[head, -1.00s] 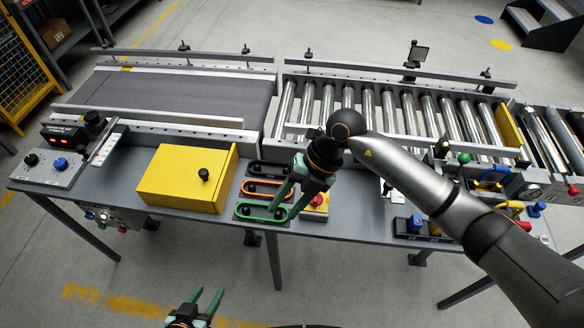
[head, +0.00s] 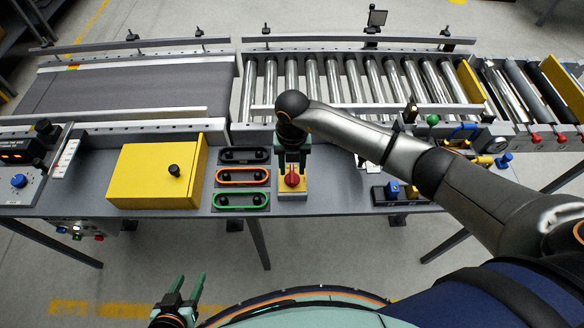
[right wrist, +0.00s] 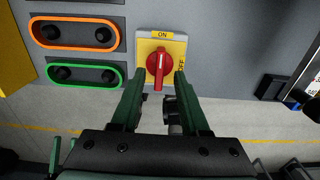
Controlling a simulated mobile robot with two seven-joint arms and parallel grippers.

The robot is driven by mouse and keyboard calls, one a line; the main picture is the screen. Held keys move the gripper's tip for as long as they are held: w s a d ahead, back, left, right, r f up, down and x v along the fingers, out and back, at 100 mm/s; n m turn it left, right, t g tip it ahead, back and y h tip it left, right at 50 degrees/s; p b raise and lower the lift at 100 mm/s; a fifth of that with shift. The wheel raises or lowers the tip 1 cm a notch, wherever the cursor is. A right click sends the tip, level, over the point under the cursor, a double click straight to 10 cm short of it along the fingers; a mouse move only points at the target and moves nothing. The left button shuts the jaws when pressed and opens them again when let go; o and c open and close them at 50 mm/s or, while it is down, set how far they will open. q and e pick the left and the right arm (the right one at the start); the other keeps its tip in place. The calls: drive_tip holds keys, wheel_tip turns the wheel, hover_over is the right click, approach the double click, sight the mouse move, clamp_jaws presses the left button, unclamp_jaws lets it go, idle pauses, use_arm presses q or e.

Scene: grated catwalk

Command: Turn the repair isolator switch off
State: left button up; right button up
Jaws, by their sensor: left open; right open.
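The repair isolator switch is a red rotary knob (head: 292,179) on a yellow plate (head: 293,195) at the front edge of the bench. In the right wrist view the red knob (right wrist: 159,64) stands upright, its white mark towards the ON label at the top; OFF is printed at the right. My right gripper (head: 292,166) is open, its fingers pointing at the switch. In the right wrist view its green fingertips (right wrist: 160,75) lie left and right of the knob's lower part; contact cannot be told. My left gripper (head: 188,290) is open and empty, low in front of the bench.
Left of the switch are black, orange and green framed slots (head: 241,176) and a yellow box (head: 157,172). A roller conveyor (head: 340,85) runs behind. Blue and black parts (head: 395,191) sit to the right. Bare bench lies between them and the switch.

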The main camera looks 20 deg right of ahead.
drive_tip(key=shift+f, duration=0.8)
drive_tip(key=shift+c, duration=0.3)
clamp_jaws()
